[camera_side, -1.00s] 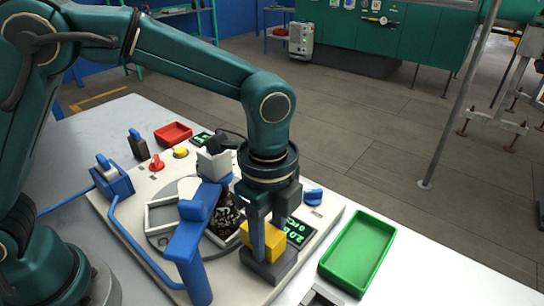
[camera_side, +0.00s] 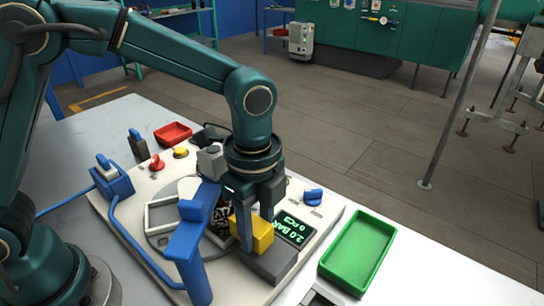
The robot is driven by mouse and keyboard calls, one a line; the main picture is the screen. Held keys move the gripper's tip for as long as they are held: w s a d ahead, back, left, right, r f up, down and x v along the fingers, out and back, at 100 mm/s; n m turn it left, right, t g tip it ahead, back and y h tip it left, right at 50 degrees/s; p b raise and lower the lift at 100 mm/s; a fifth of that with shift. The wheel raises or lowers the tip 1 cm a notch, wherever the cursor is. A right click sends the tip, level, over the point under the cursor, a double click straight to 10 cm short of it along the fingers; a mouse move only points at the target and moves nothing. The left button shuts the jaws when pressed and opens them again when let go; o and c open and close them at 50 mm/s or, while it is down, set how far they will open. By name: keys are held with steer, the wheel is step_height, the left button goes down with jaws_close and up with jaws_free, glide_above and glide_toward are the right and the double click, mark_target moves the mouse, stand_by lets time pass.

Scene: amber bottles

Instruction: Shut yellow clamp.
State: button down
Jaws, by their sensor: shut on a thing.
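The yellow clamp (camera_side: 262,232) is a yellow block above a dark grey base (camera_side: 272,262) at the right of the pale board. My gripper (camera_side: 256,232) points down with its fingers on either side of the yellow block, shut on it. The amber bottle (camera_side: 220,220) stands just left of the clamp, mostly hidden behind a blue post and arm (camera_side: 187,240). The gap between block and bottle is hard to make out.
A display reading 2.0 BAR (camera_side: 290,232) lies right of the clamp. A blue knob (camera_side: 313,196), a red knob (camera_side: 156,162) and a yellow button (camera_side: 181,152) sit on the board (camera_side: 120,215). A green tray (camera_side: 358,252) is at right, a red tray (camera_side: 173,133) behind.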

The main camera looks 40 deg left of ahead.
steer(key=shift+a+r, duration=0.1)
steer(key=shift+a, duration=0.5)
steer(key=shift+c, duration=2.2)
jaws_free()
steer(key=shift+r, duration=2.55)
